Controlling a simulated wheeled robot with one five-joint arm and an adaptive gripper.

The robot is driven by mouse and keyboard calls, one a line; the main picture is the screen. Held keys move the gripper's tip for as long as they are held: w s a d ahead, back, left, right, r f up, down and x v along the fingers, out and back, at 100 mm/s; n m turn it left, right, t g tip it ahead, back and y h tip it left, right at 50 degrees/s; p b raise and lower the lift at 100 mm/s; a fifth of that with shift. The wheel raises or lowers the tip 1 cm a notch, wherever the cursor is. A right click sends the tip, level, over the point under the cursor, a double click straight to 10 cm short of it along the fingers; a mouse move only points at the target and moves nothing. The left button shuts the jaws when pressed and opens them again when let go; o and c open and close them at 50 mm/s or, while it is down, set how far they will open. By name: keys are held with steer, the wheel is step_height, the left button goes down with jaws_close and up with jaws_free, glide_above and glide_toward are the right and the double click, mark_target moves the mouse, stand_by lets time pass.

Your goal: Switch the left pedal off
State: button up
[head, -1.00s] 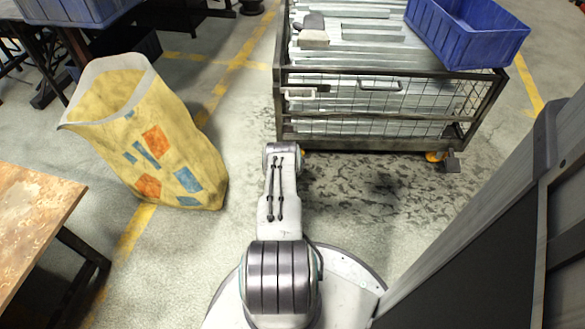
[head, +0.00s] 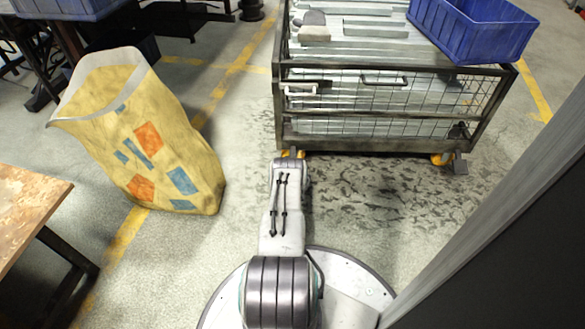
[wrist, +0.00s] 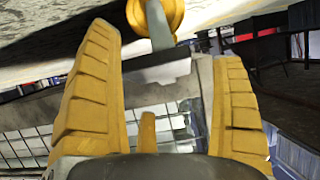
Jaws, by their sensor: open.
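The wire-sided metal cart (head: 375,147) stands ahead on yellow casters. Its left caster (head: 290,154) shows only partly in the head view, beside the end of my arm, which hides the left pedal there. In the wrist view, where the floor is at the top, a yellow caster wheel (wrist: 155,14) and a grey pedal (wrist: 160,65) show just beyond and between my fingers. My gripper (wrist: 167,48) is open, with one yellow finger on each side of the pedal. I cannot tell whether either finger touches it. The right pedal (head: 461,166) sticks out by the right caster (head: 443,159).
A blue crate (head: 475,50) and metal bars (head: 375,27) lie on top of the cart. A yellow bag (head: 150,150) stands at the left, behind a worn table (head: 30,205). A large grey panel (head: 500,230) fills the lower right. The floor before the cart is clear.

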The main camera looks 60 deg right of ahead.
steer(key=shift+b+x, duration=0.5)
steer(key=shift+x, duration=0.45)
steer(key=shift+c, duration=0.4)
